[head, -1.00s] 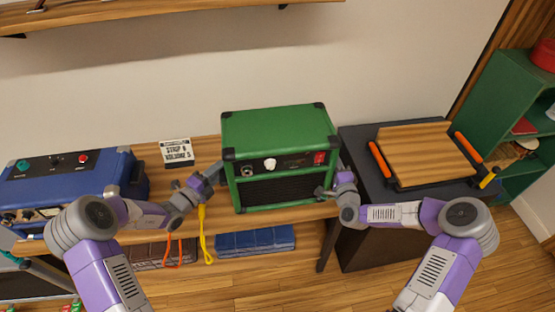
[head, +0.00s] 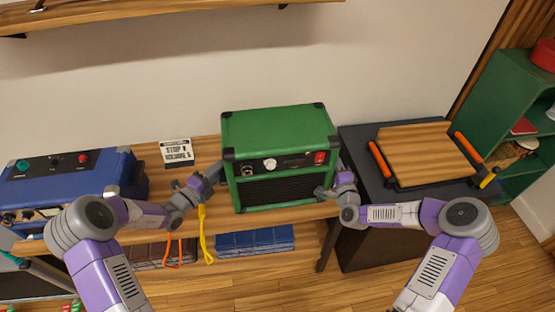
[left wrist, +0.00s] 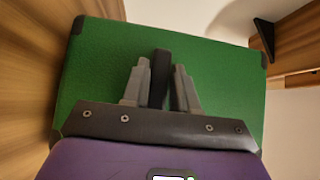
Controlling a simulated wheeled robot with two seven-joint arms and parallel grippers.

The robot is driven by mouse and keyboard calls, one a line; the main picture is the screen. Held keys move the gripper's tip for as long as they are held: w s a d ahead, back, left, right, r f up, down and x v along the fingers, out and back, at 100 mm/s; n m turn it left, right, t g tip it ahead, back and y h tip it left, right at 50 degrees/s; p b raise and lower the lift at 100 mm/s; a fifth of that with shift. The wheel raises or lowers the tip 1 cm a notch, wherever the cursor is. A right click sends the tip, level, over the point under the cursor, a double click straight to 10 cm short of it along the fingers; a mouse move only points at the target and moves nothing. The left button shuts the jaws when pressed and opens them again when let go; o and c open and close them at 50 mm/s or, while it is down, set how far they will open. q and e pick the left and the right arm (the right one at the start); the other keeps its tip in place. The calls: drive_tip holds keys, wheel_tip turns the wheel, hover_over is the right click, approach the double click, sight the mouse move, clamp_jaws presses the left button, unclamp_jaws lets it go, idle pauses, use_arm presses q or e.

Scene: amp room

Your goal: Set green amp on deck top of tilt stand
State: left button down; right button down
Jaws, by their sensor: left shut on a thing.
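The green amp (head: 278,150), with black corners and a dark grille, stands upright on the wooden bench. My left gripper (head: 216,172) is at its left side. In the left wrist view its two grey fingers (left wrist: 160,88) are shut around a black bar, a side handle (left wrist: 160,72), on the amp's green side. My right gripper (head: 328,190) is at the amp's right side; its fingertips are too small and partly hidden to tell their opening. The tilt stand's wooden deck top (head: 415,150) is to the right, bare, with orange bars at both sides.
The stand sits on a dark cabinet (head: 355,150) beside the bench. A blue amp (head: 60,175) stands at the left, and a small sign (head: 177,151) stands between the amps. Orange and yellow loops hang at the bench front. A wooden shelf (head: 130,15) runs above.

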idle(0.5)
drive_tip(key=shift+r, duration=0.3)
drive_tip(key=shift+w, duration=0.1)
drive_tip(key=shift+r+p, duration=0.2)
drive_tip(key=shift+p, duration=0.15)
drive_tip(key=shift+r+p, duration=2.2)
drive_tip(key=shift+r, duration=0.05)
